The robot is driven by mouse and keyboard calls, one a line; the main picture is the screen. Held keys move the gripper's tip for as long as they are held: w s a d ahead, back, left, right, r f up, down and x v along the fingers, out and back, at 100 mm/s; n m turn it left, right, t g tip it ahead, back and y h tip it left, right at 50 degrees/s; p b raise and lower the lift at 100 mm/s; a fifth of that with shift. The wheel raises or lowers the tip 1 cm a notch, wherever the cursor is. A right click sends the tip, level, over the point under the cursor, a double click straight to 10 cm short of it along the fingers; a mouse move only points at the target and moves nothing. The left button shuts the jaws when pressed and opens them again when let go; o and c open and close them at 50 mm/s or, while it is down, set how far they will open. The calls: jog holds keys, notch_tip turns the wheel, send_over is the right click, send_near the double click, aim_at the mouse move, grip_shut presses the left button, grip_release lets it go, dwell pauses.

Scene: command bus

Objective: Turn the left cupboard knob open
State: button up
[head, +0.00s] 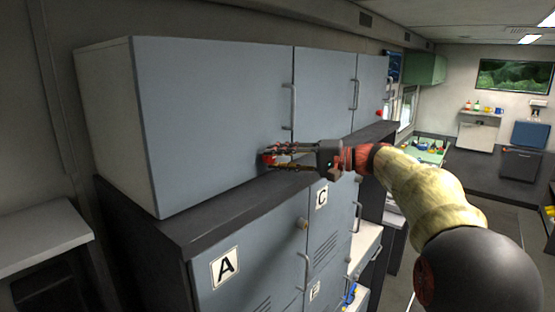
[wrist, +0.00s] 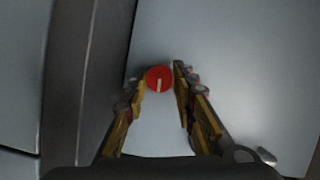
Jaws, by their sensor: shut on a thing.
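The left upper cupboard (head: 215,110) has a grey-blue door, which looks closed. Its red round knob (wrist: 159,78) is low on the door, near the right edge. The knob's white mark points nearly straight down in the wrist view. In the head view the knob (head: 267,158) is partly hidden by my fingers. My gripper (head: 274,157) reaches in from the right, with one finger on each side of the knob. It is shut on the knob, and its fingers also show in the wrist view (wrist: 157,80).
A vertical handle (head: 288,106) stands out from the door above my gripper. A dark ledge (head: 225,212) runs just below the door. Lower lockers marked A (head: 225,267) and C (head: 321,196) are under it. Another upper cupboard (head: 325,85) adjoins on the right.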

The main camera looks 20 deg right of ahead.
jog(key=shift+m, duration=0.4)
jog(key=o, duration=1.2)
jog(key=shift+c, duration=0.2)
jog(key=shift+d, duration=0.1)
jog(key=f+v, duration=0.1)
jog(key=v, duration=1)
jog(key=shift+s+d+r, duration=0.2)
jog(key=shift+d+r, duration=0.1)
jog(key=shift+d, duration=0.05)
